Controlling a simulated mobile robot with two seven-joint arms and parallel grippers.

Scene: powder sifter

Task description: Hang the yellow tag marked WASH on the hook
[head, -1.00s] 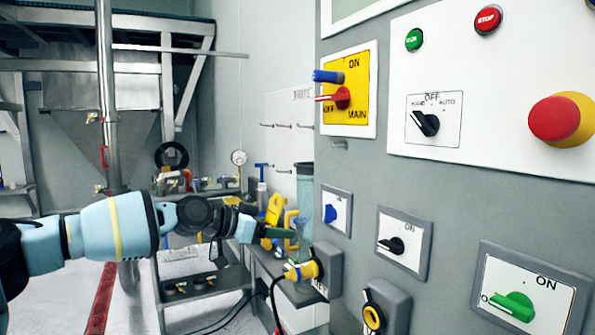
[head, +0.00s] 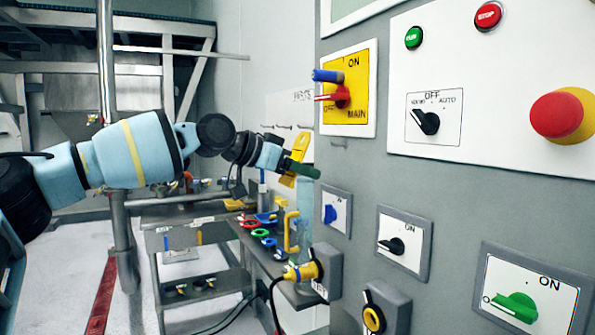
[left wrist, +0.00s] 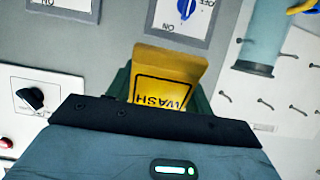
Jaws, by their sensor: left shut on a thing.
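The yellow tag (head: 301,147) is in my left gripper (head: 296,168), held up in the air in front of the grey cabinet's left side. In the left wrist view the tag (left wrist: 165,75) shows the word WASH upside down, between the dark green fingers. Thin wall hooks (head: 275,127) on the white board are partly hidden behind my arm; several show in the left wrist view (left wrist: 265,104). My right gripper is out of view.
The cabinet carries a yellow main switch panel (head: 360,85), other switches and a red stop knob (head: 556,117). A yellow plug (head: 303,271) juts out low on its left.

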